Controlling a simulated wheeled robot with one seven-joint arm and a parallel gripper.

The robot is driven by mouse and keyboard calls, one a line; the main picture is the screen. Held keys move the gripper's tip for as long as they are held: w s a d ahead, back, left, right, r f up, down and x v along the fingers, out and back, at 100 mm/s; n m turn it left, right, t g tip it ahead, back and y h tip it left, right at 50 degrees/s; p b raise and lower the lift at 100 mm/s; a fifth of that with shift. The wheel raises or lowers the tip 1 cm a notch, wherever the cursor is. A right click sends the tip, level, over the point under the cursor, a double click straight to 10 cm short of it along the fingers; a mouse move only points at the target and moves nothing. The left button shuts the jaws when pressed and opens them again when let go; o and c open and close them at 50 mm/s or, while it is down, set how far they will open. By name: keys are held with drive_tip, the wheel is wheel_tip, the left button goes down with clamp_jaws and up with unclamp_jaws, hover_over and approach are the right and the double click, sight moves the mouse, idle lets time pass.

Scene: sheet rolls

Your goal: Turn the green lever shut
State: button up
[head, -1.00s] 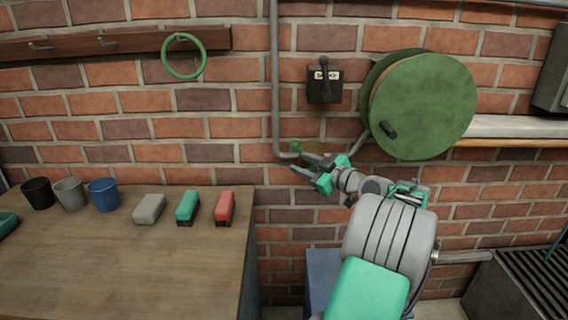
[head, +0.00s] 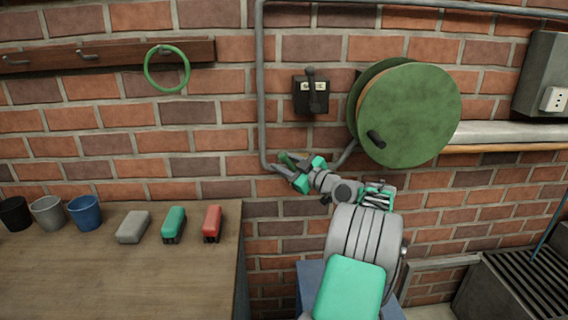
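The green lever (head: 283,157) is small in the head view, on the low bend of the grey wall pipe, left of the green reel. Only its upper end shows; the rest is hidden behind my gripper. My gripper (head: 279,163) is at the lever, pointing up and left toward the wall. Its two dark fingers are apart, with the lever's visible end close to the upper fingertip. I cannot tell whether a finger touches the lever.
A black switch box (head: 311,95) is above the gripper, and the big green reel (head: 410,112) is to the right. A wooden bench (head: 105,275) with cups and several blocks is at left. A green ring (head: 167,91) hangs from the hook rail (head: 120,55).

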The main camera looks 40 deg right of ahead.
drive_tip(key=shift+c, duration=0.6)
clamp_jaws()
idle(0.7)
